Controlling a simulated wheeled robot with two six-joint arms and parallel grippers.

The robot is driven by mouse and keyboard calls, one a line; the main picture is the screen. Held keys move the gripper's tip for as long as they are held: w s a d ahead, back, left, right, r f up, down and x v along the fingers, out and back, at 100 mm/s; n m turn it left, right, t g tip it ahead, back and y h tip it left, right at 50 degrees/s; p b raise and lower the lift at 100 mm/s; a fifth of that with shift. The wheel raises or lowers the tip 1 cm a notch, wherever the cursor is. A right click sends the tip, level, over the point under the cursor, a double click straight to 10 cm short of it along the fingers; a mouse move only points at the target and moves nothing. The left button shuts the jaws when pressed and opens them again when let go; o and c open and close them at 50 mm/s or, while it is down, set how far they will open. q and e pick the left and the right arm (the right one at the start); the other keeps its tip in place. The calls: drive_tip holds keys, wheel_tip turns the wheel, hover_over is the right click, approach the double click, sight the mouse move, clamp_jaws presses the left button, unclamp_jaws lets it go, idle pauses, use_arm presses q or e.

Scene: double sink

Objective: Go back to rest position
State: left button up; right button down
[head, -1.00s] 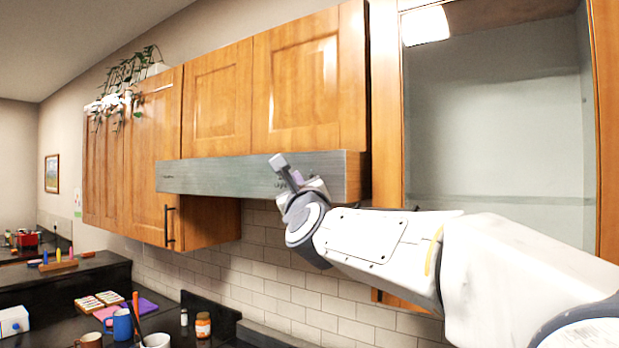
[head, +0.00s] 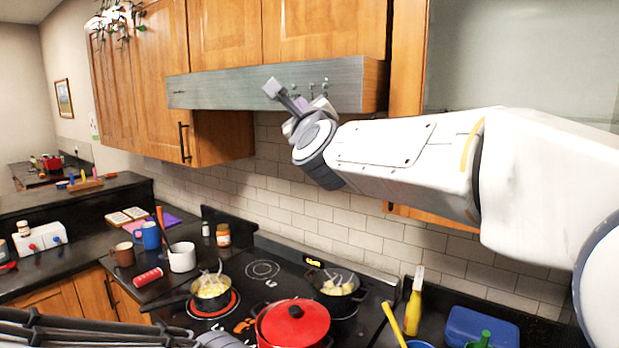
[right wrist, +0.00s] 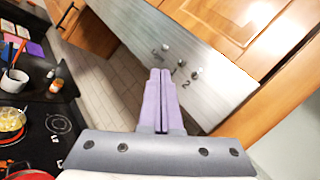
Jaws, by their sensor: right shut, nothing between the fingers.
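My right gripper (head: 283,93) is raised in front of the metal range hood (head: 220,86), its arm reaching in from the right. In the right wrist view its two purple fingers (right wrist: 161,100) lie together with nothing between them, pointing toward the hood's knobs. I cannot tell whether the fingertips touch the hood. A dark part of my left arm (head: 90,328) shows along the lower left edge of the head view. The left fingers cannot be made out.
Below is a stove (head: 262,270) with a red lidded pot (head: 293,325), a pan (head: 210,295) on a red-lit burner and another pan (head: 336,288). Mugs (head: 183,257) and jars stand left. A yellow bottle (head: 413,308) and blue box (head: 480,328) stand right. Wooden cabinets (head: 225,35) hang above.

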drive_tip(key=s+d+f+n+g, duration=0.1)
drive_tip(key=d+f+n+g, duration=0.25)
drive_tip(key=f+n, duration=0.6)
drive_tip(key=d+f+n+g, duration=0.3)
drive_tip(key=f+n+g, duration=0.1)
drive_tip(key=f, duration=1.1)
drive_tip(key=s+d+f+n+g+h, duration=0.1)
drive_tip(key=s+d+f+n+g, duration=0.25)
drive_tip(key=s+f, duration=0.45)
drive_tip(key=s+d+f+n+g+h, duration=0.1)
drive_tip(key=s+d+f+n+g, duration=0.3)
drive_tip(key=f, duration=0.7)
drive_tip(key=s+d+f+n+g+h, duration=0.1)
drive_tip(key=s+d+f+n+g, duration=0.35)
drive_tip(key=s, duration=0.65)
drive_tip(key=s+a+f+n+b, duration=0.1)
drive_tip(key=s+a+n+b, duration=0.5)
drive_tip(key=s+a, duration=0.7)
drive_tip(key=shift+s+f+n+g+y+b, duration=0.35)
drive_tip(key=shift+f+n+g+y, duration=0.1)
drive_tip(key=shift+n, duration=0.6)
